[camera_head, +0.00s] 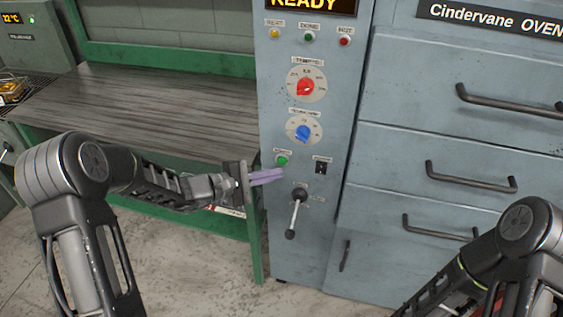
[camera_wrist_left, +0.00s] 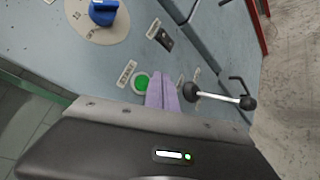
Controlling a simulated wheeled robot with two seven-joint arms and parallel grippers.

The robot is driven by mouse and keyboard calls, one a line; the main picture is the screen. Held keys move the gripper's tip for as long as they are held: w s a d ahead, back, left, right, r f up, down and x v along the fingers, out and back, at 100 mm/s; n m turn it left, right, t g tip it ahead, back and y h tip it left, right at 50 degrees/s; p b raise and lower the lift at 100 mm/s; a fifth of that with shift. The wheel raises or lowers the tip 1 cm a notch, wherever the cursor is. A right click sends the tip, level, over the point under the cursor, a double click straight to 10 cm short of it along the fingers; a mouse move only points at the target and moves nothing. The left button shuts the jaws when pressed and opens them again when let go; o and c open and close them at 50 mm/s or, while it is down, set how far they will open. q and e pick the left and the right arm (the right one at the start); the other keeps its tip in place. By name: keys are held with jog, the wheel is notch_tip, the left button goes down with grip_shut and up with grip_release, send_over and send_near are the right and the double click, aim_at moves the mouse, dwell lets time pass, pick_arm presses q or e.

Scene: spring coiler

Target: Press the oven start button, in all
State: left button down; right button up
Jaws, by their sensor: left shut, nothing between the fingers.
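The oven's grey-blue control panel (camera_head: 296,120) stands in the middle of the head view, beside the "Cindervane OVEN" front (camera_head: 450,90). A green button (camera_head: 282,160) with a small label sits low on the panel, below the blue knob; it also shows in the left wrist view (camera_wrist_left: 142,83). My left gripper (camera_head: 283,174) is shut and empty, its purple fingers pointing at the panel just below the button. In the left wrist view the fingertips (camera_wrist_left: 163,78) lie right beside the green button; I cannot tell whether they touch the panel. My right gripper is out of view.
A red knob (camera_head: 306,87), a blue knob (camera_head: 304,132), a black switch (camera_head: 321,168) and a lever (camera_head: 295,212) are on the panel. The display (camera_head: 305,4) reads READY. A green-framed wooden bench (camera_head: 150,100) stands at left. Drawer handles (camera_head: 470,183) stick out at right.

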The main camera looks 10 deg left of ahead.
pick_arm(q)
jog(key=shift+w+d, duration=0.1)
jog(key=shift+w, duration=0.55)
dwell(1.6)
jog(key=shift+w+b, duration=0.45)
jog(key=shift+b, duration=0.15)
jog(key=shift+w, duration=0.35)
dwell(0.4)
jog(key=shift+s+b, duration=0.1)
jog(key=shift+b, duration=0.25)
jog(key=shift+s+b, duration=0.3)
jog(key=shift+s, duration=0.4)
